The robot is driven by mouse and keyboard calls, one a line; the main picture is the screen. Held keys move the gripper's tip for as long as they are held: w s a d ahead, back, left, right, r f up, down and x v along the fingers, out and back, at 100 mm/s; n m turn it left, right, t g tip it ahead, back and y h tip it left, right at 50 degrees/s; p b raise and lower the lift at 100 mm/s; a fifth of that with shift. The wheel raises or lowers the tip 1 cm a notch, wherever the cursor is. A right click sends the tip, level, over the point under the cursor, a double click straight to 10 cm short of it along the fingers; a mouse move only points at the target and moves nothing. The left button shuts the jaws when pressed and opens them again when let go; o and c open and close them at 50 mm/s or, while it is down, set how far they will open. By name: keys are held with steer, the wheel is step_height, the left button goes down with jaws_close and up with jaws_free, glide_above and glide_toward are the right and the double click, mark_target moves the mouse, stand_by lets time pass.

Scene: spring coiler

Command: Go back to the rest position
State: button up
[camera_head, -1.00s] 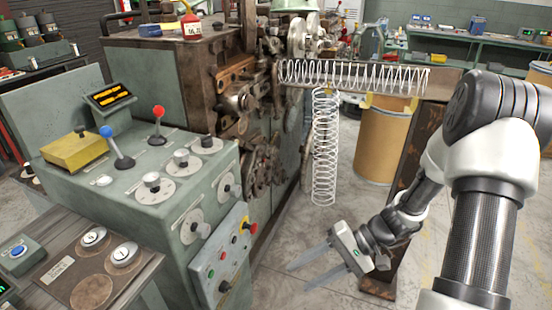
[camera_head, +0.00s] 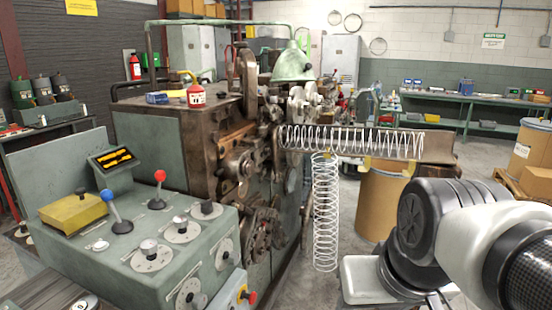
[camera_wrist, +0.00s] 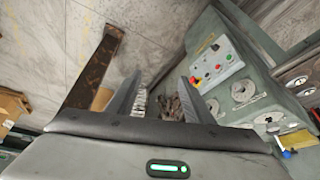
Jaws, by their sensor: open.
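My gripper (camera_wrist: 163,98) shows in the wrist view with its two fingers spread apart and nothing between them. It is out of frame in the head view, where only my arm shows at the lower right. In the wrist view the control console (camera_wrist: 240,85) lies to the right of the fingers and a rusty post (camera_wrist: 95,68) to the left. In the head view the spring coiler machine (camera_head: 240,150) stands in the middle. A horizontal wire spring (camera_head: 350,141) lies along its outfeed trough (camera_head: 438,146), and another spring (camera_head: 325,210) hangs vertically below.
The control console (camera_head: 150,240) with blue and red levers stands at the left front. A brown drum (camera_head: 381,200) stands behind my arm, under the trough. Another drum (camera_head: 527,145) stands at the right. A green workbench (camera_head: 480,126) runs along the back wall.

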step_height(320, 180, up, 17)
steer(key=p, duration=1.5)
steer(key=shift+s+d+t+p, duration=0.2)
steer(key=shift+s+t+p, duration=0.1)
steer(key=shift+s+t, duration=0.1)
steer(key=shift+f, duration=0.1)
steer(key=c, duration=0.3)
steer(key=shift+w, duration=0.2)
steer(key=shift+c, duration=0.5)
